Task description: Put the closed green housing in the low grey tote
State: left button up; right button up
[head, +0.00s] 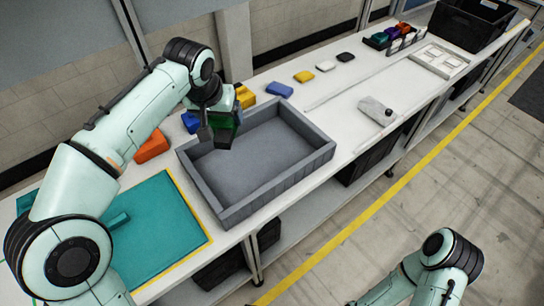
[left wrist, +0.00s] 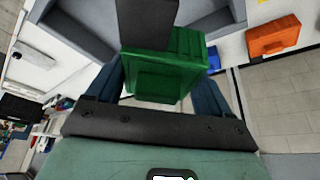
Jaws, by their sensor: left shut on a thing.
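The green housing (head: 222,134) is held in my left gripper (head: 219,121), over the back left part of the low grey tote. In the left wrist view the green housing (left wrist: 165,72) sits between the dark fingers, partly covered by a dark bar of the gripper. Its lid seam is not clear. The low grey tote (head: 277,188) stands on the white bench with its floor bare. The housing appears above the tote's rim, and its exact height is hard to tell. My right arm shows at the lower right of the head view, with its gripper out of sight.
A teal mat (head: 160,240) with a teal piece on it lies left of the tote. An orange housing (head: 152,146) and a blue piece (head: 279,89) lie near the tote's back. A grey bottle-like item (head: 374,111) lies to the right. A black crate (head: 470,24) stands far right.

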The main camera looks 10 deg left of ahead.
pick_arm(q)
jog(key=shift+d+f, duration=0.1)
jog(key=shift+d, duration=0.15)
notch_tip(320, 180, down, 15)
jog(key=b, duration=0.3)
jog(key=shift+f+b, duration=0.45)
jog(key=shift+f, duration=1.9)
jog(key=shift+f, duration=0.2)
jog(key=o, duration=1.1)
jog(key=shift+c, duration=0.2)
